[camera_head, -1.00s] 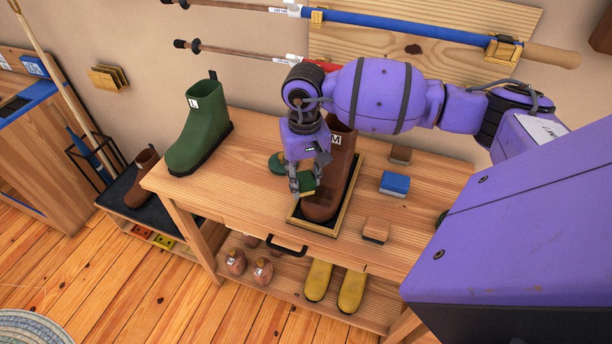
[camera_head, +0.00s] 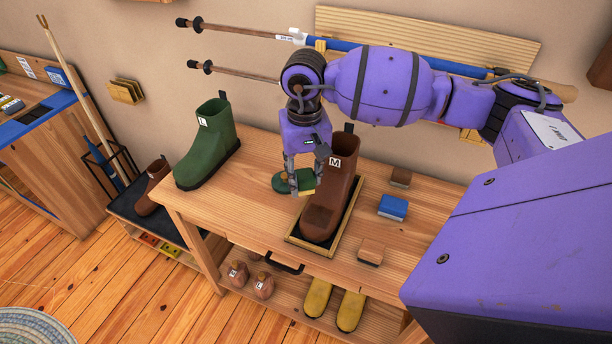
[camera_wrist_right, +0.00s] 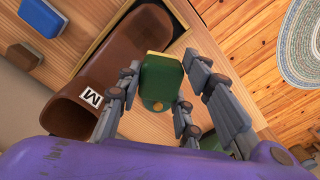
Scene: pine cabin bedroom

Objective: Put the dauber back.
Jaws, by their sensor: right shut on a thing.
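The dauber, a small green block with a pale yellow pad, is held in my right gripper (camera_head: 305,180). In the right wrist view the dauber (camera_wrist_right: 162,82) sits between the fingers. My left gripper is out of view.
The boot stands in a framed tray (camera_head: 294,238). Right of it are a brown block (camera_head: 401,177), a blue block (camera_head: 392,206) and a tan block (camera_head: 371,250). A green boot (camera_head: 208,145) stands at the bench's left end, with bare wood (camera_head: 240,195) between.

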